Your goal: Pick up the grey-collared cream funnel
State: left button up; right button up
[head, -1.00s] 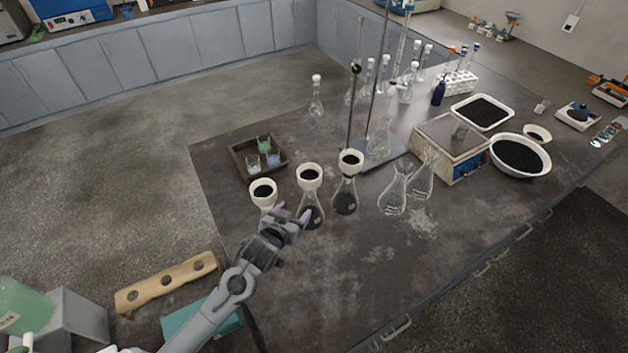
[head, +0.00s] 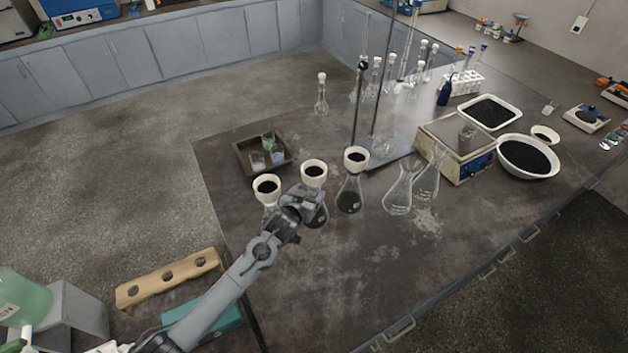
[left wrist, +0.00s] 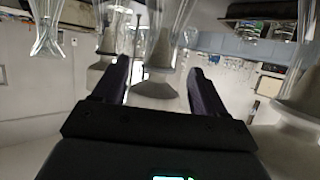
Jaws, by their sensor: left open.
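Three cream funnels stand in glass flasks on the dark bench: a left one (head: 266,184), a middle one (head: 314,172) and a right one (head: 356,158). Each holds dark grains. I cannot tell for sure in the head view which has a grey collar. My left gripper (head: 309,193) is open at the middle flask (head: 317,216), just below that funnel, and partly hides both. In the left wrist view, the scene looks upside down. A cream funnel (left wrist: 157,92) shows between the two dark fingers, with no clear grip on it. My right gripper is not in view.
A tray (head: 244,160) with small beakers lies behind the left funnel. A stand rod (head: 357,115) rises behind the right funnel. The bench front is clear.

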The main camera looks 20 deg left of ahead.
pick_arm(q)
jog(key=shift+x, duration=1.4)
jog(key=shift+c, duration=0.3)
jog(key=c, duration=1.1)
